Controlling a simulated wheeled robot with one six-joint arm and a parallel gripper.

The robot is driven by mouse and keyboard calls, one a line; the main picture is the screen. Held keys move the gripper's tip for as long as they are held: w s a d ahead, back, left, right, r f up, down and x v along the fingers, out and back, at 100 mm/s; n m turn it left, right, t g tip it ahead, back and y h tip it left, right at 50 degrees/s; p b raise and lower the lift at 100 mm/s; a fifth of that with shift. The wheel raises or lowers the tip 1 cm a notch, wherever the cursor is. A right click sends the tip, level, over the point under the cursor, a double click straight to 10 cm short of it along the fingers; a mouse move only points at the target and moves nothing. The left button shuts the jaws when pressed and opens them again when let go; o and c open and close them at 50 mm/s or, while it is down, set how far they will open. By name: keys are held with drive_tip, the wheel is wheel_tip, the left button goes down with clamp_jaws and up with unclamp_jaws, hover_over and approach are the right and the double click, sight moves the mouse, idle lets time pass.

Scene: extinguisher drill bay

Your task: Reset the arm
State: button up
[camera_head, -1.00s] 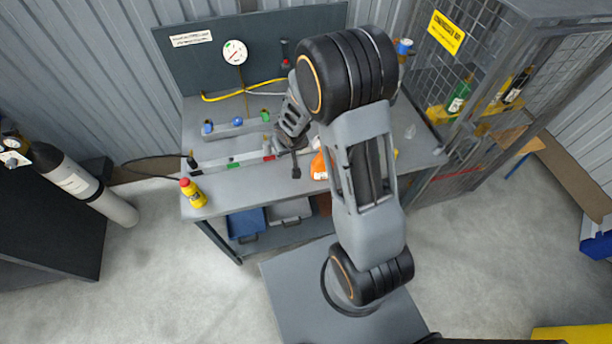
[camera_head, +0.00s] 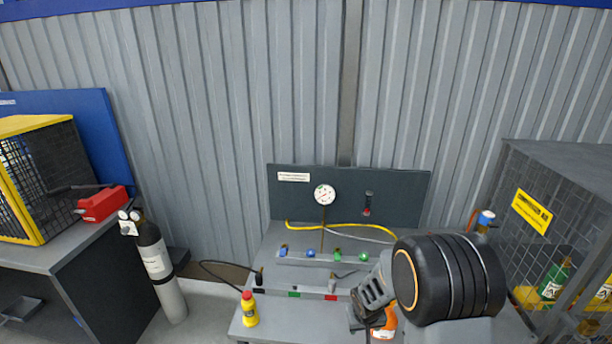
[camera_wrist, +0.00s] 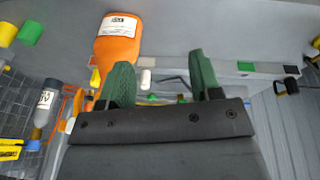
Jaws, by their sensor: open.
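My arm reaches over the grey workbench (camera_head: 285,325); one of its dark round joints shows at lower right in the head view. My gripper (camera_wrist: 160,78) shows two green fingers spread apart in the wrist view, with nothing seen held between them. In the head view my gripper (camera_head: 362,318) is partly hidden by the arm and points down toward the bench. An orange bottle (camera_wrist: 117,45) with a white label is beside the left finger in the wrist view. It also shows in the head view (camera_head: 388,325), partly behind my arm.
A yellow bottle with a red cap (camera_head: 249,310) stands at the bench's left front. A gauge (camera_head: 325,195) is on the back panel (camera_head: 400,190). A mesh cage (camera_head: 530,180) stands at right. A gas cylinder (camera_head: 160,265) and a red box (camera_head: 101,204) are at left.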

drive_tip(key=s+r+t+b, duration=0.1)
drive_tip(key=s+r+b, duration=0.1)
drive_tip(key=s+r, duration=0.5)
drive_tip(key=s+a+r+t+y+b, duration=0.1)
drive_tip(key=s+r+b, duration=0.1)
drive_tip(key=s+r, duration=0.6)
wheel_tip(320, 180, up, 5)
drive_tip(key=shift+s+f+m, duration=0.1)
drive_tip(key=shift+s+m, duration=0.2)
